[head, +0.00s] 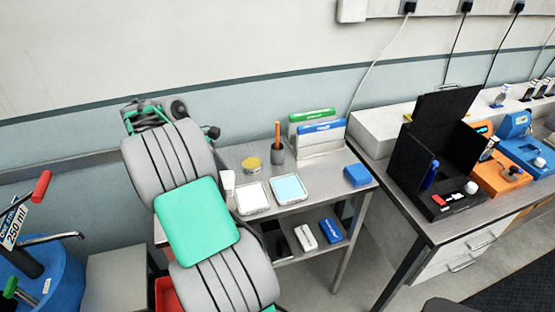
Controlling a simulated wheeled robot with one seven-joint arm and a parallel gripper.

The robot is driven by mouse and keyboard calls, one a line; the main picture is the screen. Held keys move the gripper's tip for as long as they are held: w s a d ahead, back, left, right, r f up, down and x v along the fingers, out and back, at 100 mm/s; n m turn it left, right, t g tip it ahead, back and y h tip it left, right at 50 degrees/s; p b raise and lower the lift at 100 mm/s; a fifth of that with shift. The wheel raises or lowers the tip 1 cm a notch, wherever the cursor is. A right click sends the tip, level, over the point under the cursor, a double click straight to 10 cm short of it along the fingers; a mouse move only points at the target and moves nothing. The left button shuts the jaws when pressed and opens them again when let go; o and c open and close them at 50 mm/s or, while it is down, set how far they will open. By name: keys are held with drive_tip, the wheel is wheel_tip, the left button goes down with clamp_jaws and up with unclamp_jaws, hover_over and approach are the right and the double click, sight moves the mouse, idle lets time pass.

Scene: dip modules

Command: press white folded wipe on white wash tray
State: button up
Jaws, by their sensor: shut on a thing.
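Two shallow white-rimmed trays stand side by side on the small metal table. The left one, likely the white wash tray (239,197), has a pale whitish inside. The right one (304,197) has a light blue inside. A small white upright piece (228,183) shows just left of the pale tray, partly behind my arm; I cannot tell whether it is the white folded wipe. No contact between wipe and tray can be made out.
A pen cup (277,153), a yellow-topped tin (251,165) and a rack with blue and green packs (319,138) stand behind the trays. A blue block (357,175) lies right. A black open case (440,150) stands on the right bench. A blue drum (55,265) is lower left.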

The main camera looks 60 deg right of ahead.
sight(283, 184)
drive_tip(key=s+d+n, duration=0.3)
drive_tip(key=s+d, duration=1)
drive_tip(key=d, duration=0.1)
drive_tip(key=shift+t+h, duration=0.4)
drive_tip(key=f+b, duration=0.2)
drive_tip(key=b, duration=0.2)
drive_tip(key=f+b, duration=0.3)
drive_tip(key=b, duration=0.1)
drive_tip(key=shift+w+a+f, duration=0.1)
drive_tip(key=shift+w+f, duration=0.1)
drive_tip(key=shift+f, duration=0.1)
drive_tip(key=shift+f+b, duration=0.3)
drive_tip(key=shift+f, duration=0.25)
wheel_tip(283, 184, up, 7)
drive_tip(key=p, duration=0.9)
drive_tip(key=shift+p, duration=0.4)
drive_tip(key=shift+w, duration=0.1)
